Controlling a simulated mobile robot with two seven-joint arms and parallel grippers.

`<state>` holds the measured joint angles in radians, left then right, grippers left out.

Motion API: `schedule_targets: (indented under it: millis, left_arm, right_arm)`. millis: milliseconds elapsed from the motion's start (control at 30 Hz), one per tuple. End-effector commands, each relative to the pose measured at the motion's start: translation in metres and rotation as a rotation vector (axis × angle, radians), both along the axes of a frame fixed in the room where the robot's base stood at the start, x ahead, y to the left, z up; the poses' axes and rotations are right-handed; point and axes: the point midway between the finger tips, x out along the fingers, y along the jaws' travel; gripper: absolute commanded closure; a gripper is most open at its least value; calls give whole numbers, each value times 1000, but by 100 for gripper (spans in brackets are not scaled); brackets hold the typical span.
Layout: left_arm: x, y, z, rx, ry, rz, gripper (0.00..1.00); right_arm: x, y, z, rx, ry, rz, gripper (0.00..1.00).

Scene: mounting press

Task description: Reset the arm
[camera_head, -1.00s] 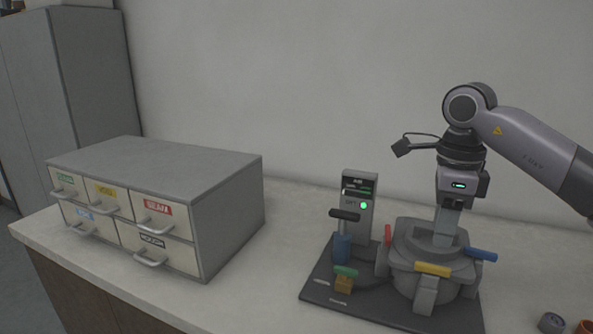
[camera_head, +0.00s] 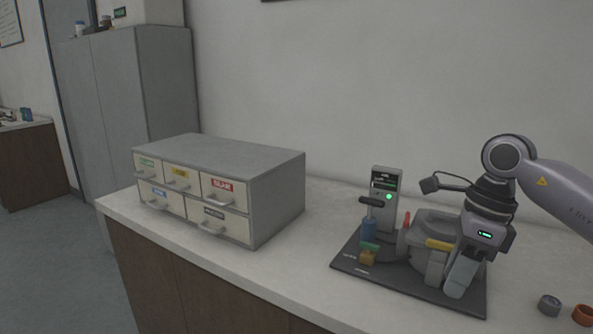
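My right arm comes in from the right. My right gripper (camera_head: 460,280) points down at the front right of the grey mounting press (camera_head: 430,222), in front of its right side. The fingers overlap in this view, so I cannot tell whether they are apart or hold anything. The press's round body carries a yellow bar (camera_head: 440,244) and a red handle (camera_head: 407,220); its right side is hidden behind my gripper. My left gripper is not in view.
The press stands on a dark base plate (camera_head: 375,272) with a control box (camera_head: 386,187) showing a green light. A grey drawer cabinet (camera_head: 270,205) stands to the left on the counter (camera_head: 285,268). A grey ring (camera_head: 549,305) and an orange ring (camera_head: 584,315) lie at the right.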

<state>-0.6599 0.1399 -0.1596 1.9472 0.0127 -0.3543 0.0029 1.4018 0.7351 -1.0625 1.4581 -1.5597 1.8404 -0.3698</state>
Motion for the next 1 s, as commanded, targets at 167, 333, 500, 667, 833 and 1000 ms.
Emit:
schedule_targets:
  millis: [167,333,500,667,833,1000]
  left_arm:
    - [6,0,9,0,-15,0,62]
    - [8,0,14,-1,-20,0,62]
    - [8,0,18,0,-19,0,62]
    - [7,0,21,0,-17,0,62]
    - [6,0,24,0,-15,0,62]
    - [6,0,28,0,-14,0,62]
  right_arm:
    - [-19,77,-37,301,84,38,62]
    - [-46,150,-51,658,210,-10,62]
    - [-67,202,-43,1015,370,-154,62]
    - [-72,224,-30,1323,546,-376,62]
    - [-62,220,-27,1599,744,-698,62]
    - [-47,194,-49,1808,944,-1100,62]
